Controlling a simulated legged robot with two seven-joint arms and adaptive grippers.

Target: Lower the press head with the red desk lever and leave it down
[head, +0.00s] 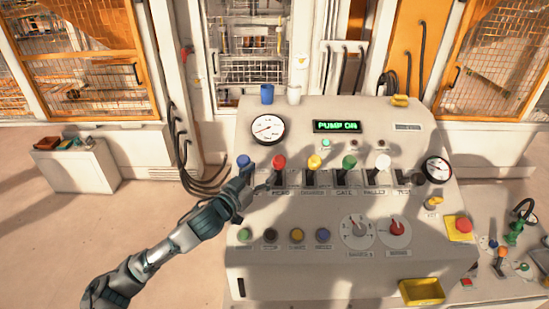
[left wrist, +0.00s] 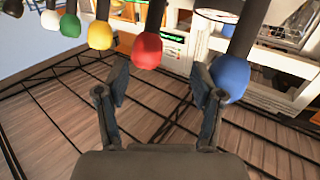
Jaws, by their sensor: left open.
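The red desk lever (head: 279,161) stands up from its slot in the lever row on the sloped desk. Its round red knob also shows in the left wrist view (left wrist: 147,50), ahead of the gap between my fingers. My left gripper (head: 258,186) is open and empty, low between the blue lever (head: 243,161) and the red one. In the left wrist view, the blue knob (left wrist: 231,76) is beside the right finger; I cannot tell whether they touch. I cannot clearly make out the press head. My right gripper is not in view.
Yellow (head: 315,161), green (head: 349,162) and white (head: 382,161) levers continue the row to the right. A display (head: 337,127) reads PUMP ON. Blue (head: 267,94) and white (head: 294,94) cups stand on the desk's back edge. A red button (head: 463,225) is at the right.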

